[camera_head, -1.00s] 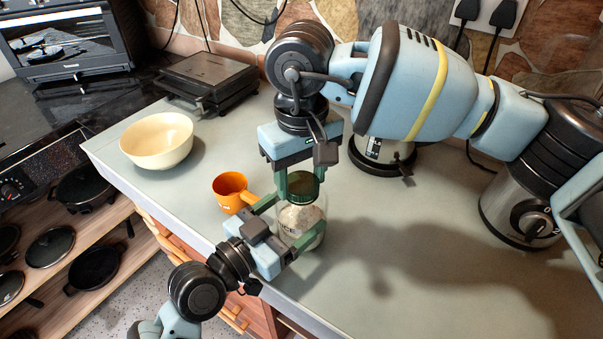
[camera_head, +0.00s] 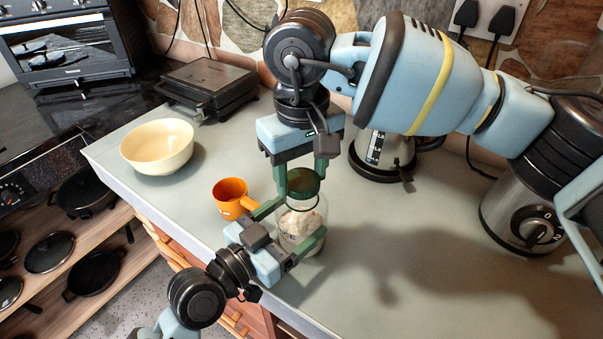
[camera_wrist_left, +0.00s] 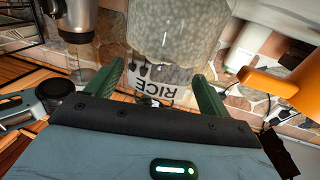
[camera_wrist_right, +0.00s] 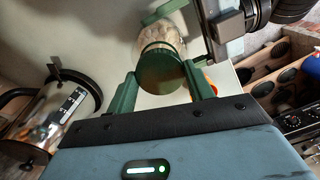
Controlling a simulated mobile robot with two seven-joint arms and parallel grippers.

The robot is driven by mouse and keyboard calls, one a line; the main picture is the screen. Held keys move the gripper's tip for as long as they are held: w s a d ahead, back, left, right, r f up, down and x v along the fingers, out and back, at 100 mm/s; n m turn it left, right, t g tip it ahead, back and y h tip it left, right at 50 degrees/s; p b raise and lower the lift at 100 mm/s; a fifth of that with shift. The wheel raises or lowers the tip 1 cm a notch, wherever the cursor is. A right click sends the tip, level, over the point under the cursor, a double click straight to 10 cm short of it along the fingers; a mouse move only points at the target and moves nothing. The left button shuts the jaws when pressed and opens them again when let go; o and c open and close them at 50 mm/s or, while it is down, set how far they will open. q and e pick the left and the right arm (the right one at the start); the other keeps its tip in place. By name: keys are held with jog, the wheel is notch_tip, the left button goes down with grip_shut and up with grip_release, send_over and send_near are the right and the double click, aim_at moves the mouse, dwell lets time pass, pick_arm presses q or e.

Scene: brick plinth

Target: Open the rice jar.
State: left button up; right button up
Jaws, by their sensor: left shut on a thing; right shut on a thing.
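The rice jar (camera_head: 299,226) is clear glass with a RICE label and pale contents, and stands upright near the counter's front edge. My left gripper (camera_head: 288,227) is shut around the jar's body. The dark green lid (camera_head: 304,181) is above the jar's mouth, seemingly with a small gap over the rim. My right gripper (camera_head: 300,178) points down and is shut on the lid's sides. The lid fills the space between the fingers in the right wrist view (camera_wrist_right: 161,72). The jar shows upside down in the left wrist view (camera_wrist_left: 176,40).
An orange cup (camera_head: 231,198) stands just left of the jar, close to my left gripper. A cream bowl (camera_head: 157,147) and a black grill (camera_head: 209,84) are farther left. Kettle-like appliances stand behind and right. The front right counter (camera_head: 420,270) is clear.

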aim_at(302, 180)
jog(key=shift+r, duration=0.1)
jog(key=shift+r, duration=1.95)
pick_arm(q)
jog(key=o, duration=1.8)
pick_arm(e)
jog(key=shift+g, duration=0.3)
jog(key=f+b, duration=0.1)
jog(key=f, duration=0.3)
jog(key=shift+w+f+b, duration=0.15)
jog(key=shift+w+b, duration=0.05)
jog(key=shift+b, duration=0.2)
pick_arm(q)
jog(key=shift+v, duration=6)
pick_arm(e)
jog(key=shift+f, duration=0.2)
